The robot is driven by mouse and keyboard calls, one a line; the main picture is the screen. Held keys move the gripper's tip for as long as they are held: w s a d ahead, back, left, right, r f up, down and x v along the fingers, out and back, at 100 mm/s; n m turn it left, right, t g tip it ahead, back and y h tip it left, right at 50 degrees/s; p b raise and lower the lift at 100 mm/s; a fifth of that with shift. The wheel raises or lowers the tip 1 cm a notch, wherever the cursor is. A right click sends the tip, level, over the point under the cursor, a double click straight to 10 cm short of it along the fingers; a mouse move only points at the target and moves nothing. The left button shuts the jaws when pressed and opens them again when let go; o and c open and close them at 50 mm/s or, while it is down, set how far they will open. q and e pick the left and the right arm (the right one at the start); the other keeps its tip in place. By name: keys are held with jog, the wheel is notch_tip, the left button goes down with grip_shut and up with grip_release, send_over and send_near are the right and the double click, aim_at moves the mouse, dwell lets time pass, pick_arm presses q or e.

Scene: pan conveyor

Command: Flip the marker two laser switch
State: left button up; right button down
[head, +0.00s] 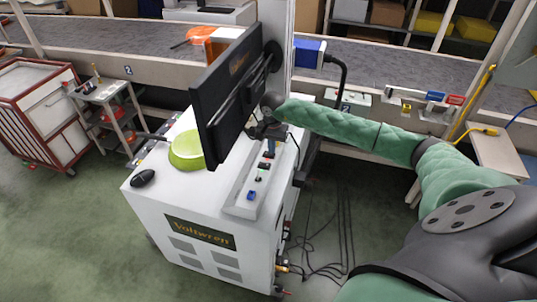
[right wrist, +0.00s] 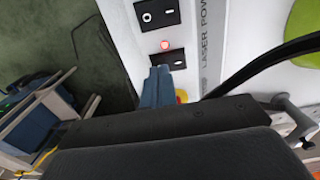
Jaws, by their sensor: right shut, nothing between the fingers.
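A white control panel (head: 238,203) lies along the right side of the white cabinet top. In the right wrist view, a black rocker switch (right wrist: 177,60) sits beside a lit red lamp (right wrist: 165,44). A second black switch (right wrist: 157,15) is farther up, and grey "LASER POW…" lettering (right wrist: 206,50) runs alongside. Which switch belongs to marker two cannot be read. My right gripper (head: 269,153) points down over the panel. Its blue-grey fingertips (right wrist: 158,72) are shut and empty, right at the near edge of the lit switch; contact cannot be told. My left gripper is not in view.
A black monitor (head: 228,95) stands close left of my right gripper. A green pan (head: 187,150) and a black mouse (head: 143,178) are on the cabinet top. A yellow-and-red button (right wrist: 182,96) is partly hidden beside my fingers. Cables (head: 325,255) lie on the floor.

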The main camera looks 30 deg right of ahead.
jog(key=shift+f+b, duration=0.45)
jog(key=shift+f, duration=0.05)
jog(key=shift+r, duration=0.1)
dwell(0.3)
jog(key=shift+r+p, duration=0.35)
jog(key=shift+r, duration=3.1)
jog(key=shift+s+f, duration=0.1)
